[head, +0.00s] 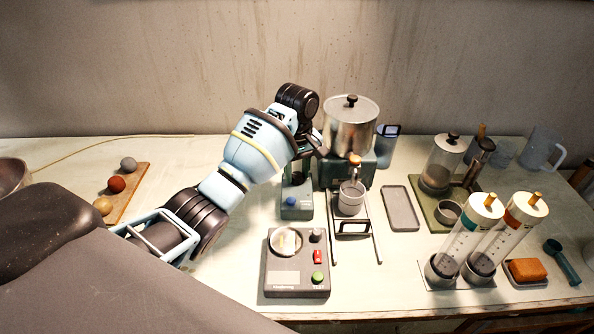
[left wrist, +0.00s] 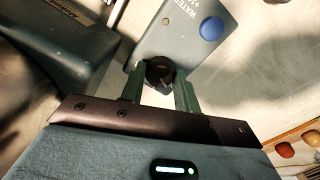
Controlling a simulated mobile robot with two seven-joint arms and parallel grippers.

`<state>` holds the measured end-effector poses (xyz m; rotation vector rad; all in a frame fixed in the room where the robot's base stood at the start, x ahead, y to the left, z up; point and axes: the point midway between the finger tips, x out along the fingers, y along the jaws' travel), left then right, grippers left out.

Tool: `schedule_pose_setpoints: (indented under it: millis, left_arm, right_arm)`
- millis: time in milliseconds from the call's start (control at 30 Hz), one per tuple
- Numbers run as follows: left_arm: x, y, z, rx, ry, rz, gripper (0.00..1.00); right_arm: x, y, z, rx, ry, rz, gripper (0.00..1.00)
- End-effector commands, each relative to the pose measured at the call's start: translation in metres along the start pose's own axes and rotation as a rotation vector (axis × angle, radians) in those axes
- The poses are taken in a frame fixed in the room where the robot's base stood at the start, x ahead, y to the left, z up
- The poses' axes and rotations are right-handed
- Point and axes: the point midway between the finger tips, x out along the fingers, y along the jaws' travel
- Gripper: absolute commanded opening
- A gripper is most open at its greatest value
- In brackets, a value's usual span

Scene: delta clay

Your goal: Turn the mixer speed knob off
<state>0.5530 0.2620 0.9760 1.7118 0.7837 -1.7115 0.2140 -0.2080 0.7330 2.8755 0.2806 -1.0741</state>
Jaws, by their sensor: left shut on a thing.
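A dark round knob (left wrist: 160,70) sits on a grey-blue control box (head: 297,211) that also carries a blue button (left wrist: 211,28) and the lettering "WATER". My left gripper (left wrist: 161,84) is shut on this knob, with one green finger on each side of it. In the head view the left arm comes in from the left and its hand is over the back of the box, hiding much of the grip. I cannot read a label for the knob or its setting. A metal mixing pot (head: 350,124) with a lid stands on a dark base just behind and to the right.
A grey cup (head: 350,199) stands before the pot base. A second control box (head: 281,277) with red and green controls is in front. Two clear tubes (head: 458,240) and an empty grey tray (head: 400,208) are to the right. A wooden board with balls (head: 117,184) lies left.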

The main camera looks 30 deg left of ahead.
Motion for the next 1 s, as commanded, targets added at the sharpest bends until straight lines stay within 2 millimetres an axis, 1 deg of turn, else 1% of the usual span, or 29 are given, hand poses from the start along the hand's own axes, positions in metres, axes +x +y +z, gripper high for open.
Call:
schedule_pose_setpoints:
  millis: [200,233,367,400,633,733,867,1000]
  left_arm:
    - [0.0,0.0,0.0,-0.002,0.0,0.0,0.09]
    - [0.0,0.0,0.0,-0.002,0.0,0.0,0.34]
    - [0.0,0.0,0.0,-0.001,0.0,0.0,0.51]
    - [0.0,0.0,0.0,-0.001,0.0,0.0,0.53]
    - [0.0,0.0,0.0,0.0,0.0,0.0,0.53]
    - [-0.004,0.0,-0.001,0.0,0.001,0.002,0.53]
    - [-0.016,0.0,-0.002,0.0,0.005,0.002,0.53]
    - [-0.035,0.0,-0.003,0.001,0.007,0.001,0.53]
  right_arm:
    - [0.0,0.0,0.0,0.0,0.0,0.0,0.36]
    - [0.0,0.0,0.0,0.0,0.0,0.0,0.36]
    - [0.0,0.0,0.0,0.0,0.0,0.0,0.36]
    - [0.0,0.0,0.0,0.0,-0.001,0.0,0.36]
    - [0.0,0.0,0.0,0.0,0.0,0.0,0.36]
    - [0.0,0.0,0.001,0.0,-0.001,0.0,0.36]
    - [0.0,0.0,0.001,0.0,-0.003,0.0,0.36]
    - [0.0,0.0,0.002,0.0,-0.004,0.0,0.36]
